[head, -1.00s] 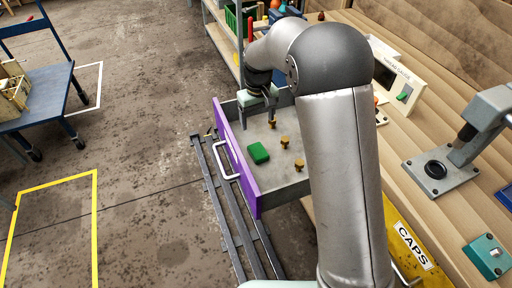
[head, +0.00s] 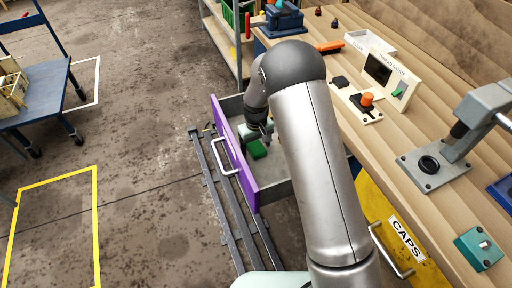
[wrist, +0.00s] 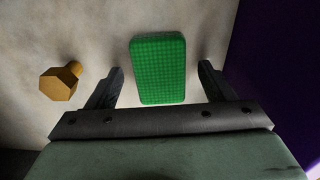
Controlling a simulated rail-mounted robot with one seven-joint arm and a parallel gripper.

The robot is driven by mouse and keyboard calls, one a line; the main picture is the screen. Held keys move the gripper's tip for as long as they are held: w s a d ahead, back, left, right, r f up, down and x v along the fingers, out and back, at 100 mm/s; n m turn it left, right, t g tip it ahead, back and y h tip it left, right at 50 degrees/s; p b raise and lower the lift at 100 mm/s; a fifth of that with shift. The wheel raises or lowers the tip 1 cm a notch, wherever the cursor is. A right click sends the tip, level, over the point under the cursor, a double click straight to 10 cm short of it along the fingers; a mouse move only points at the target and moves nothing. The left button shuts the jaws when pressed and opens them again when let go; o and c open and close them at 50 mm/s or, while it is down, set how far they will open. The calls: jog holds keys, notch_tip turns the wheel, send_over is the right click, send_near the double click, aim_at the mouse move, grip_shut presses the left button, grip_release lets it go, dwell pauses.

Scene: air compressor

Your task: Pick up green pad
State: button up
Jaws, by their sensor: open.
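The green pad (head: 257,149) lies flat on the floor of the open purple-fronted drawer (head: 236,160). In the wrist view the pad (wrist: 158,68) is a textured green block between and slightly beyond the two fingertips. My gripper (wrist: 160,80) is open, one finger on each side of the pad with a visible gap to each, and holds nothing. In the head view my gripper (head: 256,138) is low in the drawer, just above the pad and partly hidden by my arm. I cannot tell the exact height left between fingers and pad.
A brass bolt (wrist: 60,81) lies left of the fingers in the wrist view. The purple drawer wall (wrist: 280,70) stands close on the right. My arm hides part of the drawer.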

jog(key=c, duration=1)
jog(key=shift+c, duration=0.2)
jog(key=shift+r, duration=0.3)
notch_tip(320, 180, up, 2)
jog(key=shift+r, duration=0.15)
jog(key=s+d+r+b, duration=0.1)
jog(key=s+d+r, duration=0.1)
jog(key=s+r, duration=0.3)
jog(key=s+d+r+b, duration=0.1)
jog(key=s+d+r, duration=0.1)
jog(key=s+r, duration=0.3)
jog(key=s, duration=0.3)
jog(key=shift+d+b, duration=0.3)
jog(key=shift+b, duration=0.1)
jog(key=shift+s, duration=0.1)
